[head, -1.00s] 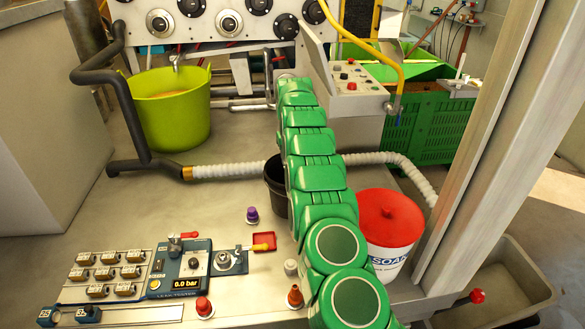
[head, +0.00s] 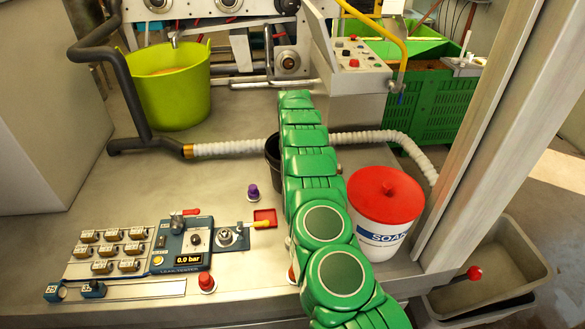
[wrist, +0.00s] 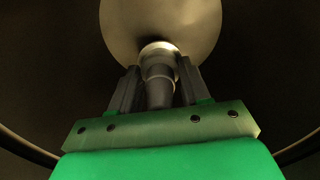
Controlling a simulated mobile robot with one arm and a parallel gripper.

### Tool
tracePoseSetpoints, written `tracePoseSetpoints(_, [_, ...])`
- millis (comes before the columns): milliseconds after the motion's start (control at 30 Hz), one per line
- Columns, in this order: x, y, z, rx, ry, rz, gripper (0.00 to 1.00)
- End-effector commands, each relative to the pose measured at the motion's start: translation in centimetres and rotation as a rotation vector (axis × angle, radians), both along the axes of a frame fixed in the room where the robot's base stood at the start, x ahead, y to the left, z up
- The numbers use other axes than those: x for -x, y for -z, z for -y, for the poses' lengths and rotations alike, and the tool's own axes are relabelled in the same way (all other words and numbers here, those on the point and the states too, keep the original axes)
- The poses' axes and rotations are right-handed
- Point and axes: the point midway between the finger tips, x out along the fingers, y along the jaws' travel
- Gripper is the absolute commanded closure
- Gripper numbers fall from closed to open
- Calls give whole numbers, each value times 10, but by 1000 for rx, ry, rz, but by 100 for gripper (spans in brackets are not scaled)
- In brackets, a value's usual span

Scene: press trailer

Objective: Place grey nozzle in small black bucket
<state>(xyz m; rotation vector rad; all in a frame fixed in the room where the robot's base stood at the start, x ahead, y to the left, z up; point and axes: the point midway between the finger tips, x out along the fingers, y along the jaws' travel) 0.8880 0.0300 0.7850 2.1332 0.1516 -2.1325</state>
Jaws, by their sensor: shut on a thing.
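In the wrist view my gripper (wrist: 157,82) is shut on the grey nozzle (wrist: 158,92), a dark grey tapered piece with a paler collar at its far end. Dark surroundings with a curved rim at the lower corners show around the gripper, which seems to be over or in the small black bucket (wrist: 50,85). A pale round surface lies beyond the nozzle; I cannot tell what it is. In the head view the small black bucket (head: 271,150) stands on the bench, partly hidden behind my green arm. My gripper and the nozzle are hidden there.
A white soap tub (head: 384,225) with a red lid stands right of my arm. A pale ribbed hose (head: 235,148) runs behind the bucket. A lime tub (head: 170,100) stands back left. A purple nozzle (head: 252,192) and leak tester (head: 185,258) are at the front left.

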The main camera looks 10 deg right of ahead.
Motion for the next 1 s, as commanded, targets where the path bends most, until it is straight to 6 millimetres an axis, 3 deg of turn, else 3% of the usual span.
tracePoseSetpoints(233, [0, 27, -1, 0, 0, 2, 93])
tracePoseSetpoints(667, [0, 33, 0, 0, 0, 1, 93])
tracePoseSetpoints(700, [0, 33, 0, 0, 0, 1, 48])
tracePoseSetpoints(833, [0, 33, 0, 0, 0, 1, 28])
tracePoseSetpoints(1000, [0, 33, 0, 0, 0, 1, 28])
